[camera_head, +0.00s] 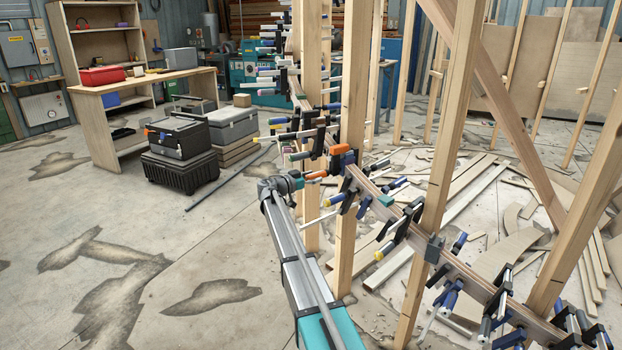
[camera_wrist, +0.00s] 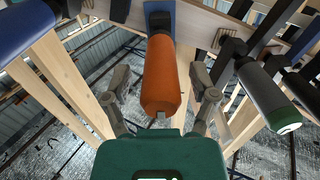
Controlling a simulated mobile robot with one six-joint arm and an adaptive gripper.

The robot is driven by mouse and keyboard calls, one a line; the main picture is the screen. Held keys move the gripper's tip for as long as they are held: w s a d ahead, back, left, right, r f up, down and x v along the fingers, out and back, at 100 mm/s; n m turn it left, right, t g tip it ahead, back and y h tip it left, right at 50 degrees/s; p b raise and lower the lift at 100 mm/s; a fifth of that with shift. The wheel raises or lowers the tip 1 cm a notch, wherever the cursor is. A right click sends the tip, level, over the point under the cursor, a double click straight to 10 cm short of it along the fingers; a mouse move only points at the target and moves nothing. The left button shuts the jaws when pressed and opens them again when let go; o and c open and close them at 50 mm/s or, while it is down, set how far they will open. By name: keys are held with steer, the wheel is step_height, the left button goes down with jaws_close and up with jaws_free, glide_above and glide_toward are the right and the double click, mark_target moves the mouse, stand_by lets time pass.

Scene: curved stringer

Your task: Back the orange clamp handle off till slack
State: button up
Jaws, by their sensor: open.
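The orange clamp handle (camera_wrist: 165,75) is in the middle of the wrist view, with its rounded end towards my gripper. My gripper (camera_wrist: 160,90) is open, with one finger on each side of the handle. Small gaps show between the fingers and the handle, so no grip on it is seen. The handle's far end meets a dark clamp part at the wooden stringer (camera_wrist: 222,18). In the head view, my gripper (camera_head: 296,183) is beside the orange handle (camera_head: 316,174); its fingers are too small to make out there.
A clamp with a dark grey handle (camera_wrist: 265,95) stands close on the right in the wrist view, and a blue handle (camera_wrist: 22,28) on the left. Wooden posts (camera_head: 352,130) rise around the stringer. Several other clamps line it. The floor at left is open.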

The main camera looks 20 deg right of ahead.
steer(key=shift+d, duration=0.3)
